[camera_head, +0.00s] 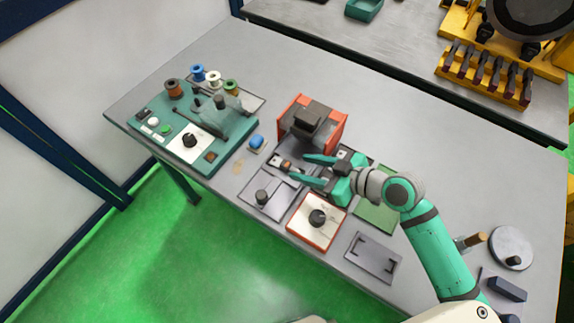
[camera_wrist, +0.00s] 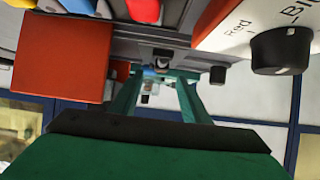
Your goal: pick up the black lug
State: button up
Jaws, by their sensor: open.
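My gripper (camera_head: 297,167) is open, its two green fingers pointing left, low over the middle of the table. A small dark piece with a brown part (camera_head: 286,165) lies on a grey plate just beyond the fingertips. It may be the black lug, but it is too small to tell. In the wrist view, the open fingers of my gripper (camera_wrist: 158,82) have only small, distant-looking shapes between them. I cannot tell which of these, if any, is the lug.
An orange block with a black top (camera_head: 312,122) stands just behind the fingers. An orange-edged white panel with a black knob (camera_head: 317,217) is in front. A grey plate with a knob (camera_head: 263,197) is at front left, and a teal winding station (camera_head: 195,125) farther left.

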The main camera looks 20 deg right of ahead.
aim_at(287, 164)
jog(key=shift+x, duration=2.75)
grip_shut()
